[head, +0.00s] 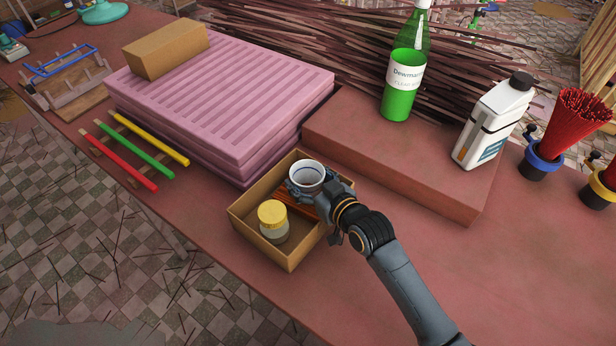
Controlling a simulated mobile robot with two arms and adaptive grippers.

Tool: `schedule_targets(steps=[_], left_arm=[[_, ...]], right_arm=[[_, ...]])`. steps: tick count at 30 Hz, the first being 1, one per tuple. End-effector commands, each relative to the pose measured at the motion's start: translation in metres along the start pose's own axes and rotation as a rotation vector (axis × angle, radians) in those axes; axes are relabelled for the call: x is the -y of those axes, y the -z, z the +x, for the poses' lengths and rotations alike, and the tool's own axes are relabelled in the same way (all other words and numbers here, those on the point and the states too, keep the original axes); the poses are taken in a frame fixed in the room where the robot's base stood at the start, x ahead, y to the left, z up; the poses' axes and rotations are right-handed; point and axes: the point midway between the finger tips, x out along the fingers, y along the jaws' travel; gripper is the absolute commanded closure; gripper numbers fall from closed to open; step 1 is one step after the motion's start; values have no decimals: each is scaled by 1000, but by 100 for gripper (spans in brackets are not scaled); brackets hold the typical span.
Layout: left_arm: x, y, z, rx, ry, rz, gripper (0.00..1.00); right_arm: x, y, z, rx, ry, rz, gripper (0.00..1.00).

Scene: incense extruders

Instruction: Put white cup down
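The white cup (306,174) is upright, with a dark band near its rim, over the back part of an open cardboard box (248,238). My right gripper (308,189) reaches in from the lower right, its fingers around the cup's sides and shut on it. The cup's lower part is hidden by the fingers, so I cannot tell whether it touches anything below. My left gripper is not in view.
A yellow-lidded jar (272,220) and reddish-brown sticks (296,203) are in the box. Pink ridged trays (220,85) stand behind it, left of a raised red block (400,150) bearing a green bottle (404,80) and a white jug (493,120). The front right tabletop is clear.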

Motion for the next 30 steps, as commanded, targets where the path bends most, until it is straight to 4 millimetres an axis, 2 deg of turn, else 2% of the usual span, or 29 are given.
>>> schedule_targets(steps=[1,3,13,18,20,30], left_arm=[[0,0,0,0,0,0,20],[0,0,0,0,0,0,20],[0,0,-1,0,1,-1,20],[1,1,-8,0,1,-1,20],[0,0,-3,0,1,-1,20],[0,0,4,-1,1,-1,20]], right_arm=[[0,0,0,0,0,0,20],[0,0,0,0,0,0,7],[0,2,0,-1,0,0,7],[0,16,-6,-2,0,0,7],[0,10,-15,1,0,-1,7],[0,10,-84,2,0,-2,7]])
